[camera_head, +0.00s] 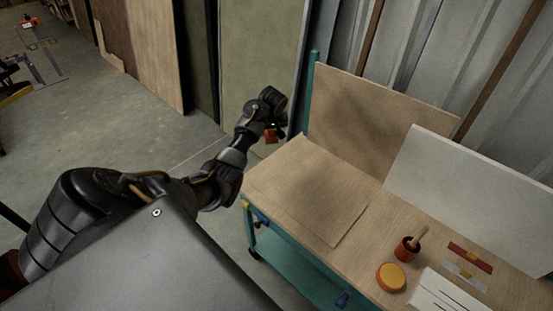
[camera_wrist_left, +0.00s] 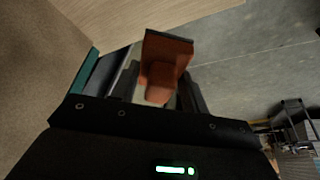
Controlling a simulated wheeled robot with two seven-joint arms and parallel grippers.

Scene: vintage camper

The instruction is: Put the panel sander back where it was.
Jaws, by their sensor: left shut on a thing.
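The panel sander, an orange-red block with a rounded handle and a dark edge, is between the fingers of my left gripper (camera_head: 270,122). It shows small in the head view (camera_head: 271,136) and larger in the left wrist view (camera_wrist_left: 165,62). The sander appears to be in the air beside the bench, apart from the top. My right gripper is not in view.
A bare wooden sheet (camera_head: 310,190) lies on the bench's left part. A wooden panel (camera_head: 375,120) and a white panel (camera_head: 470,190) stand at its back.

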